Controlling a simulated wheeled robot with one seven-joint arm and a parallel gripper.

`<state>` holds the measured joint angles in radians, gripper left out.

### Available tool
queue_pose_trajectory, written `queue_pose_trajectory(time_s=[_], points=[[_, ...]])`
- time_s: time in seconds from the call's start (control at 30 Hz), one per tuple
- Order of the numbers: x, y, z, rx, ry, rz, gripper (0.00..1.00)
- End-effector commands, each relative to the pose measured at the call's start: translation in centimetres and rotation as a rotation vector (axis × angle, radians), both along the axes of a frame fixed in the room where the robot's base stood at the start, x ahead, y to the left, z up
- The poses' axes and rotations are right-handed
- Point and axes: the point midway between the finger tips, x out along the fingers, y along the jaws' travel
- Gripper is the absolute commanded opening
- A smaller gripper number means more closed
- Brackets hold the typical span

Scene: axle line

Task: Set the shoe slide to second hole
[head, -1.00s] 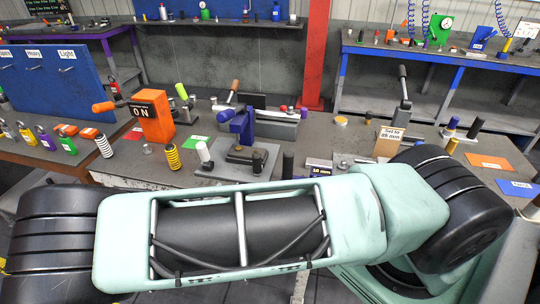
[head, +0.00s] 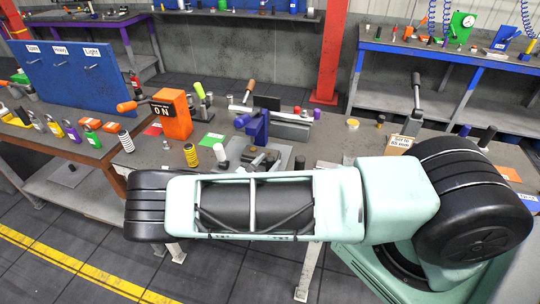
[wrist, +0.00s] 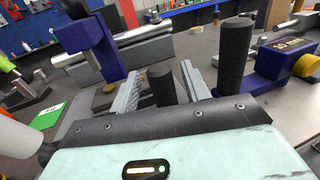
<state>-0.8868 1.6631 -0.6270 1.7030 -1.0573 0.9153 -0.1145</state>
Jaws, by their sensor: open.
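My gripper (wrist: 162,69) is open in the wrist view, a finger on each side of a short dark post (wrist: 163,86). I cannot tell whether the fingers touch it. A taller dark post (wrist: 235,55) stands just right of the right finger. Which part is the shoe slide, and its holes, I cannot make out. A blue clamp-like part (wrist: 93,45) stands left of the gripper, and also shows in the head view (head: 254,125). A grey plate (head: 287,154) lies in front of it. My arm hides the gripper and part of the plate in the head view.
A white post (head: 220,152) and a yellow-black spring (head: 190,154) stand left of the plate. An orange ON box (head: 171,116) is farther left. A blue block with a yellow knob (wrist: 284,62) is right of the gripper. A sign (head: 402,142) stands at the right.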

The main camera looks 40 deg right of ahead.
Motion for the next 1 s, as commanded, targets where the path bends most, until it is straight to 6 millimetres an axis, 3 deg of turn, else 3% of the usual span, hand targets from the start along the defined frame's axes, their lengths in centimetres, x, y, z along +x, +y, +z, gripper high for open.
queue_pose_trajectory(time_s=[0.2,0.47,0.5,0.67,0.87,1.0], points=[[0.6,-1.5,0.0,0.0,0.002,0.001,0.47],[0.7,-1.6,-0.1,0.001,0.001,0.001,0.47],[0.6,-1.6,-0.1,0.001,0.001,0.0,0.44],[0.6,-1.6,-0.1,0.001,0.001,0.0,0.0],[1.0,-1.3,-0.3,0.002,-0.001,0.001,0.0],[2.5,-0.1,-0.7,0.004,-0.005,0.003,0.0]])
